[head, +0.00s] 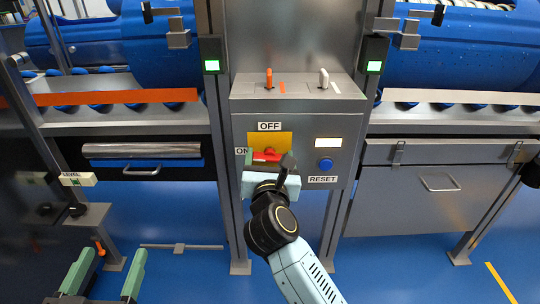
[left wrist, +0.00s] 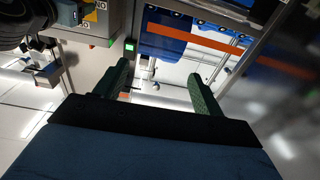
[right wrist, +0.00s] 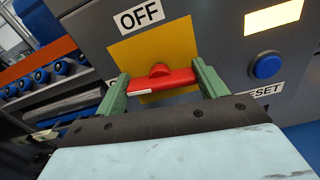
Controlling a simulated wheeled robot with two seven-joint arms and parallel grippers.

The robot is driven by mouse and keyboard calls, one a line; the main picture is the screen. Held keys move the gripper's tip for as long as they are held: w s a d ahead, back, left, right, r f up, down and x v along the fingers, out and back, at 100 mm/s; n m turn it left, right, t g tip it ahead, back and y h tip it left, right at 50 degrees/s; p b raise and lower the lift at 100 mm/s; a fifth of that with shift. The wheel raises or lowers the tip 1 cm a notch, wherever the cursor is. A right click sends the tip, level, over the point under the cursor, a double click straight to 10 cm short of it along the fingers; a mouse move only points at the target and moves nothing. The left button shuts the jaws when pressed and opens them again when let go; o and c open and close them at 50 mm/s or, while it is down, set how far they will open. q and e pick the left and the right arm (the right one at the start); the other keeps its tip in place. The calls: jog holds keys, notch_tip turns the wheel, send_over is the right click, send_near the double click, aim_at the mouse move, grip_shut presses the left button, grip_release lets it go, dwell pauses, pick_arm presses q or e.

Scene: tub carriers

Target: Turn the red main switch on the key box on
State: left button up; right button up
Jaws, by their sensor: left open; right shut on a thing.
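The red main switch (head: 267,156) sits on a yellow plate (head: 284,138) on the front of the grey key box (head: 240,125). In the right wrist view its red handle (right wrist: 162,79) lies nearly level, with a white mark on its left part. The OFF label (head: 269,126) is above it. The ON label (head: 241,151) is at its left, partly hidden. My right gripper (right wrist: 160,80) is shut on the red handle, one green finger at each end. My left gripper (head: 110,256) is open and empty, low at the left, away from the box; its fingers show in the left wrist view (left wrist: 158,74).
A blue RESET button (head: 325,164) and a lit panel (head: 328,142) are right of the switch. An orange lever (head: 268,78) and a white lever (head: 323,78) stand on top of the box. Drawers with handles flank it. Posts carry green lights (head: 211,65).

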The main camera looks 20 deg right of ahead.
jog(key=shift+n+p, duration=0.3)
jog(key=shift+p, duration=0.45)
jog(key=shift+n+p, duration=0.3)
jog(key=shift+p, duration=0.3)
pick_arm(q)
jog(key=s+a+f+g+y, duration=0.1)
jog(key=s+a+f+g, duration=0.1)
jog(key=f+g, duration=0.2)
jog(key=s+a+f+g+y, duration=0.1)
jog(key=s+f+g, duration=0.1)
jog(key=f+g, duration=0.2)
notch_tip(320, 180, down, 3)
jog(key=shift+s+a+f+y, duration=0.2)
jog(key=shift+s+a+y, duration=0.15)
jog(key=shift+s+y, duration=0.05)
pick_arm(e)
jog(key=o, duration=1)
jog(key=shift+c, duration=0.2)
